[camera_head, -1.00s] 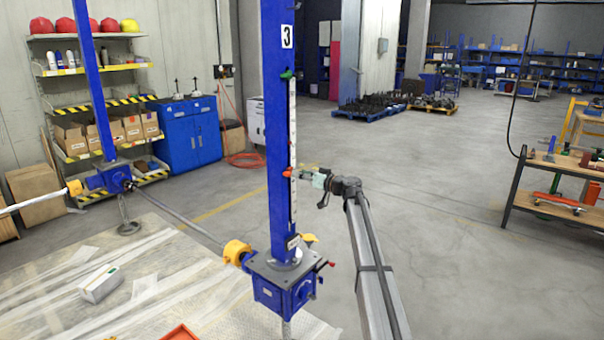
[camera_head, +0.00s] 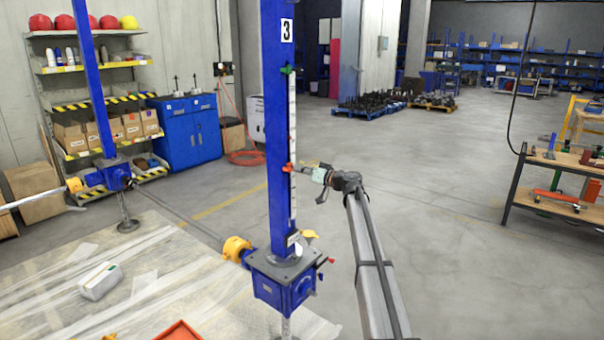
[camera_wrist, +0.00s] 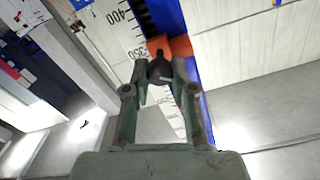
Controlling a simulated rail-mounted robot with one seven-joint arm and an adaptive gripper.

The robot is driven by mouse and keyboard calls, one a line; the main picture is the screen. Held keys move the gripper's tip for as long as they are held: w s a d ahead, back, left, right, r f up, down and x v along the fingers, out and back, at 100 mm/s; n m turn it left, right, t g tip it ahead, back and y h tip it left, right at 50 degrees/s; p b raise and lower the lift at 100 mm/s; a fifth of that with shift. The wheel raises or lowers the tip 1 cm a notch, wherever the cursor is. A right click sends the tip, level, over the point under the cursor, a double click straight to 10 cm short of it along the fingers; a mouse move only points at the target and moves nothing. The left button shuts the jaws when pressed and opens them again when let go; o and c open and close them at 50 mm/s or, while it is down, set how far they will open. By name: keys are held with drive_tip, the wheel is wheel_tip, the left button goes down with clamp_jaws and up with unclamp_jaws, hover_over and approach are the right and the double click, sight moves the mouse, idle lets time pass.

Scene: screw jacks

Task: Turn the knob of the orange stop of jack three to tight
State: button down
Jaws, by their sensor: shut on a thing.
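Jack three is the blue column (camera_head: 279,130) marked with a 3 on a white plate, standing on a blue gearbox (camera_head: 284,284). The orange stop (camera_head: 287,168) sits on the column beside the white scale strip, and in the wrist view the orange stop (camera_wrist: 180,46) is close to the 350 mark. Its dark knob (camera_wrist: 160,70) faces my gripper. My gripper (camera_head: 309,170) reaches the stop from the right. In the wrist view, the fingers of my gripper (camera_wrist: 160,74) are shut on the knob, which partly hides between them.
A green stop (camera_head: 287,70) sits higher on the same column. A yellow coupling (camera_head: 236,248) and shaft join the gearbox on the left. A workbench (camera_head: 560,170) stands at the right.

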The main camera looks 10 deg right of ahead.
drive_tip(key=shift+f+m+p, duration=0.15)
drive_tip(key=shift+m+p, duration=0.2)
drive_tip(key=shift+m, duration=6.8)
drive_tip(key=shift+f+m+p, duration=0.15)
drive_tip(key=shift+m+p, duration=0.2)
drive_tip(key=shift+m, duration=6.8)
drive_tip(key=c, duration=0.9)
unclamp_jaws()
drive_tip(key=shift+c, duration=0.2)
